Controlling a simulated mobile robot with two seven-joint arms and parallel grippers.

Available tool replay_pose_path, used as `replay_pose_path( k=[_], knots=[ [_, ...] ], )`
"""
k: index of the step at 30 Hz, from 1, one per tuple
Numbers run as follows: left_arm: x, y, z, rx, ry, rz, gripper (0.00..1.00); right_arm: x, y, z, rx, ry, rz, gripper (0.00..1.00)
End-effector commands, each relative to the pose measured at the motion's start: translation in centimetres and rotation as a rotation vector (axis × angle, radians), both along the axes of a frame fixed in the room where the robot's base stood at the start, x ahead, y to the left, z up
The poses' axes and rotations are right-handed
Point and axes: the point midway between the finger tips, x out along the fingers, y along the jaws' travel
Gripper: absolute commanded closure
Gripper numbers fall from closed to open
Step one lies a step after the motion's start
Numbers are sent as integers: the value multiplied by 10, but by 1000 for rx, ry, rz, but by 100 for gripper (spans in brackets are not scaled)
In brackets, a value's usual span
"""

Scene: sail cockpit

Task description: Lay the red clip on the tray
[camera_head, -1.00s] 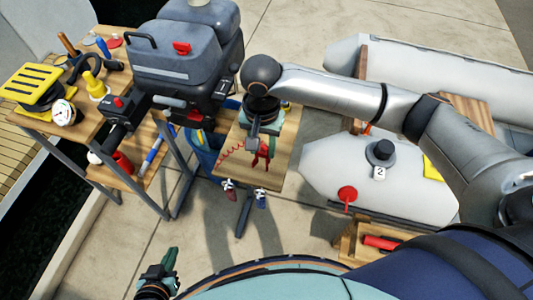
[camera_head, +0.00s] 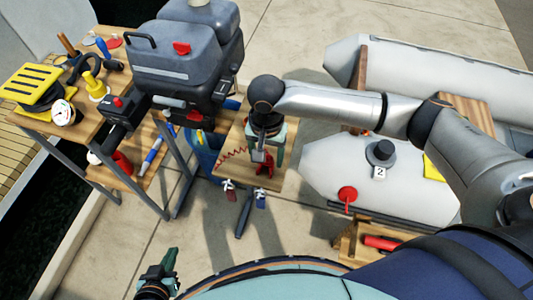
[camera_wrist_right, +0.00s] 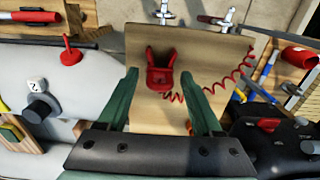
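The red clip (camera_wrist_right: 160,78) shows in the right wrist view between the fingers of my right gripper (camera_wrist_right: 158,72). The fingers are apart, with a gap on both sides of the clip. The clip appears to lie on a light wooden surface (camera_wrist_right: 205,45), and a red coiled cord (camera_wrist_right: 235,78) runs beside it. In the head view, the clip (camera_head: 265,170) is just below my right gripper (camera_head: 262,157). My left gripper (camera_head: 160,272) is low at the left, far from the clip; its opening is unclear. I cannot tell whether this wooden surface is the tray.
A grey outboard motor (camera_head: 185,65) stands behind and left of the wooden surface. A wooden bench (camera_head: 100,125) with tools is at the left. A grey inflatable boat (camera_head: 335,175) lies to the right. Small metal fittings (camera_head: 229,187) hang at the surface's front edge.

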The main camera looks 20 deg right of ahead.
Motion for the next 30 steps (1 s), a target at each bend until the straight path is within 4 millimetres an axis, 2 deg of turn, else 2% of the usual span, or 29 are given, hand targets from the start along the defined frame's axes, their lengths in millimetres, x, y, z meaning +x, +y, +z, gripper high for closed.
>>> replay_pose_path(
  k=[8,11,24,30],
  knots=[
    [0,0,-1,0,0,0,100,0,0,1,0,-1,1,31],
    [0,0,0,0,0,0,100,0,0,9,1,-2,1,31],
    [0,0,9,0,0,0,100,1,1,97,3,-3,1,31],
    [0,0,11,0,0,0,100,0,1,119,2,-1,0,31]
  ],
)
